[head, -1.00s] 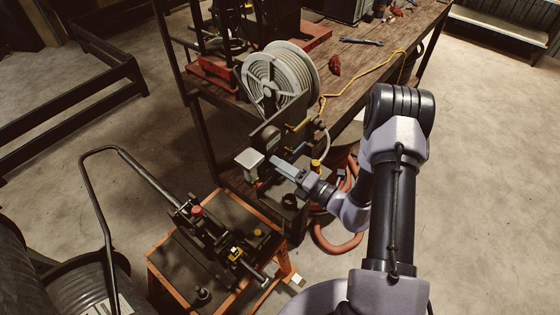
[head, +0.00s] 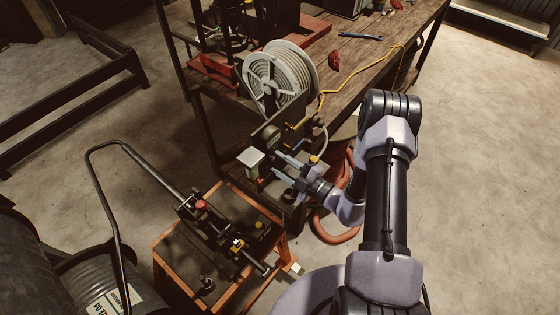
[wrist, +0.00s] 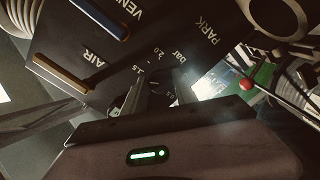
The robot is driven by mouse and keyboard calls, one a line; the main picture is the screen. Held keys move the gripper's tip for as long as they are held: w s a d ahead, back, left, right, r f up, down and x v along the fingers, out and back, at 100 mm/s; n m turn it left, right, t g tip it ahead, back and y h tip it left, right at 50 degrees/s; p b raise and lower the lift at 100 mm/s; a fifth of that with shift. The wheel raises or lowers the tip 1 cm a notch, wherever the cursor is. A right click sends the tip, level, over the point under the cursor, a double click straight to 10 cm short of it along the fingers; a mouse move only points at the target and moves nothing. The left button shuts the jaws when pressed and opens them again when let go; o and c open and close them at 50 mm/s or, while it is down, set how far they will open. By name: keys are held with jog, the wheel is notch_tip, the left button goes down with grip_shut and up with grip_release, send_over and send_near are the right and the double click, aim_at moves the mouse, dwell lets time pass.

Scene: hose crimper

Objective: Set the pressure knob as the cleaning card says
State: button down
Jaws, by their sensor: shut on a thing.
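The pressure knob (wrist: 169,88) is a small dark knob on the dark panel (wrist: 100,50), beside the printed marks 1.5, 2.0 and bar in the wrist view. My gripper (wrist: 155,94) is shut on it, with a finger on either side. The fingers and shadow hide much of the knob, and I cannot read its pointer. In the head view my gripper (head: 279,166) reaches the panel's front from the right, and the knob is too small to make out. I cannot make out a readable cleaning card.
The panel also has a blue lever (wrist: 100,18) near VENT and a yellow lever (wrist: 62,73) near AIR. A pale box (head: 251,158) stands at its left. A hose reel (head: 280,80) is on the bench above. An orange-framed cart (head: 215,240) stands below left. Floor at right is clear.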

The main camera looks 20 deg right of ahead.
jog(key=m+p, duration=0.1)
jog(key=m, duration=0.3)
jog(key=shift+s+f+m, duration=0.1)
jog(key=shift+m, duration=2)
jog(key=c, duration=1)
grip_release()
jog(key=v, duration=1.7)
jog(key=shift+s, duration=0.15)
